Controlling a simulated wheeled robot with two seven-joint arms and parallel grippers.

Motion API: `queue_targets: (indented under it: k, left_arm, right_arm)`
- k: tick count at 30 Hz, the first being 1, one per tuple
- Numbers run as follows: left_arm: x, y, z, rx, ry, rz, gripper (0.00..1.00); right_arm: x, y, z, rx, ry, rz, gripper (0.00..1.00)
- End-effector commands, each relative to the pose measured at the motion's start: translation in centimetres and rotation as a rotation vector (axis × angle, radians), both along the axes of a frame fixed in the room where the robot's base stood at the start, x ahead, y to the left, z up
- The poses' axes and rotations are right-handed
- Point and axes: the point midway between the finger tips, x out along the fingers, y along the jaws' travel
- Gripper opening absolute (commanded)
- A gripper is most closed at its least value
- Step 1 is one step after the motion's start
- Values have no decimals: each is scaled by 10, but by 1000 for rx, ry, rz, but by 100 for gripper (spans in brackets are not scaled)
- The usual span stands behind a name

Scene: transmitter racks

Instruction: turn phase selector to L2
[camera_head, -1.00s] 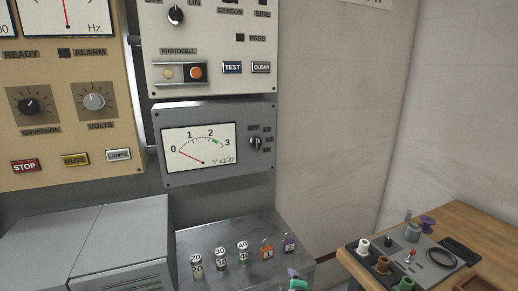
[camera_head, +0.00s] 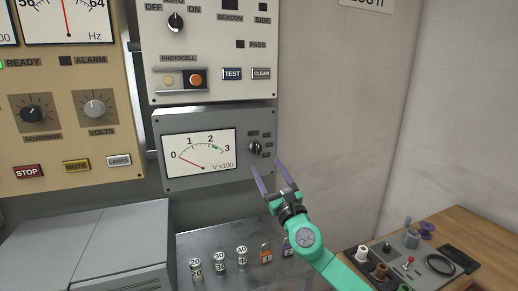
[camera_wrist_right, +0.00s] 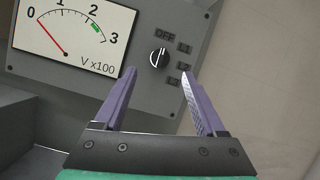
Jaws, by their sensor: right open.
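The phase selector (camera_head: 256,148) is a small black knob with a white pointer line on the right of the grey voltmeter panel (camera_head: 210,184). In the right wrist view the selector (camera_wrist_right: 159,58) has an OFF label above it and L1, L2 and L3 labels (camera_wrist_right: 182,63) on its right. The pointer slants; I cannot tell which label it marks. The voltmeter needle (camera_wrist_right: 52,40) rests at 0. My right gripper (camera_head: 268,166) is open and empty, just below and right of the knob, apart from it. In the wrist view its purple fingers (camera_wrist_right: 158,80) stand either side below the knob. My left gripper is not in view.
A white panel (camera_head: 210,90) with a photocell and switches hangs above. A beige generator panel (camera_head: 60,110) is at left. Below is a grey shelf (camera_head: 225,240) with several fuses and padlocks. A wooden desk (camera_head: 480,235) with controls stands at right.

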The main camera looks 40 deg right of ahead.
Motion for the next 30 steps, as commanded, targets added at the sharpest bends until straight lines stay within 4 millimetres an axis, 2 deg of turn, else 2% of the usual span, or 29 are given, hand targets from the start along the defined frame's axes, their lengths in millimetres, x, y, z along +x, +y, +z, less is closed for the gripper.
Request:
queue_targets:
  k: [2,9,13,20,26,30]
  left_arm:
    - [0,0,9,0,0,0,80]
    - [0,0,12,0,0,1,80]
    - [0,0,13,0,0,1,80]
    - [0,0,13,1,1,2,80]
    - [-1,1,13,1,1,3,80]
    - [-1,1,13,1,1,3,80]
  right_arm:
    - [18,-6,13,0,-4,-2,73]
    - [57,-19,25,5,-4,-1,73]
    - [66,-21,27,4,-1,-1,73]
    - [67,-21,27,5,0,0,73]
    - [67,-21,27,5,0,1,0]
    - [67,-21,27,7,-1,0,0]
